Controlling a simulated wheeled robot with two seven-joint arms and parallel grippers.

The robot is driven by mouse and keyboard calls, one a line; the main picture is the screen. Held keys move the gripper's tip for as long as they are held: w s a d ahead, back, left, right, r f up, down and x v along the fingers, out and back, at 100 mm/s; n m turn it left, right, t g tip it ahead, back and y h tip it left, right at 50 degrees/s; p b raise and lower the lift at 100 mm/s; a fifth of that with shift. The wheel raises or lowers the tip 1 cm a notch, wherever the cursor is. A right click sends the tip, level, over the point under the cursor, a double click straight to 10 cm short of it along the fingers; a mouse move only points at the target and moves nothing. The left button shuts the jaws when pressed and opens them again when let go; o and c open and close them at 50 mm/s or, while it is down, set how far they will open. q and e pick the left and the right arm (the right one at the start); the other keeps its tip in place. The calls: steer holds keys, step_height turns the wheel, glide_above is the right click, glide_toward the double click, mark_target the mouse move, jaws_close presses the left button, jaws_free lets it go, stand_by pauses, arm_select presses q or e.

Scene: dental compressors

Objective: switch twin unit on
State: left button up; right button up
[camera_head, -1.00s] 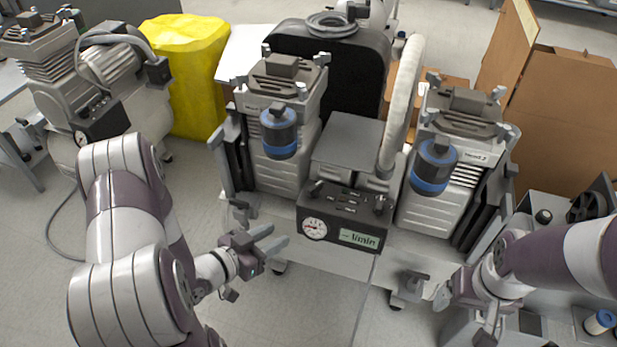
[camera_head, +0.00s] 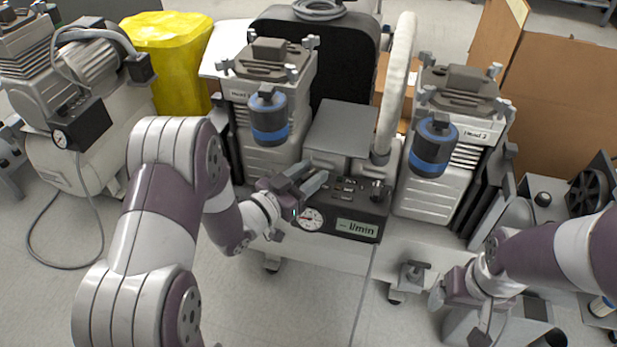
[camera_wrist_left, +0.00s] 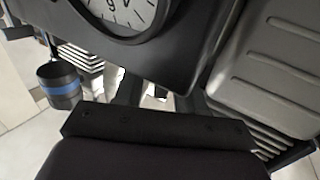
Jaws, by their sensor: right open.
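The twin unit stands in the middle of the head view, with two ribbed compressor heads, each bearing a blue-banded canister. Its dark control box (camera_head: 365,208) has small switches on top, a round gauge (camera_head: 310,219) and a display reading "-- l/min" (camera_head: 357,228). My left gripper (camera_head: 318,174) is at the box's left top edge, fingers slightly apart and empty, partly covering the switches. I cannot tell whether it touches. The gauge also shows large in the left wrist view (camera_wrist_left: 125,12). My right gripper (camera_head: 446,300) is open and empty at the unit's lower right.
A pale hose (camera_head: 397,85) rises behind the box. Cardboard boxes (camera_head: 560,90) stand at the right rear. Floor is clear at front centre.

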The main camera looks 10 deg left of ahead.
arm_select(q)
steer(key=shift+c, duration=0.3)
jaws_close()
steer(key=shift+r+h, duration=0.1)
steer(key=shift+h, duration=0.2)
steer(key=shift+a+m+g+h+p, duration=0.1)
steer(key=shift+m+g+h+p, duration=0.7)
steer(key=shift+m+g+h, duration=0.25)
steer(key=m+g+h+p, duration=0.2)
steer(key=m+g+h, duration=0.1)
steer(key=g, duration=0.1)
steer(key=shift+w+m+h, duration=0.1)
steer(key=shift+m+h, duration=0.25)
steer(key=m+g+h+p, duration=0.1)
steer(key=m+g, duration=0.1)
steer(key=g, duration=0.1)
steer(key=shift+g+h, duration=0.3)
steer(key=shift+g, duration=0.05)
steer(key=shift+m+g+h, duration=0.4)
steer(key=shift+m+g, duration=1)
steer(key=shift+g, duration=0.7)
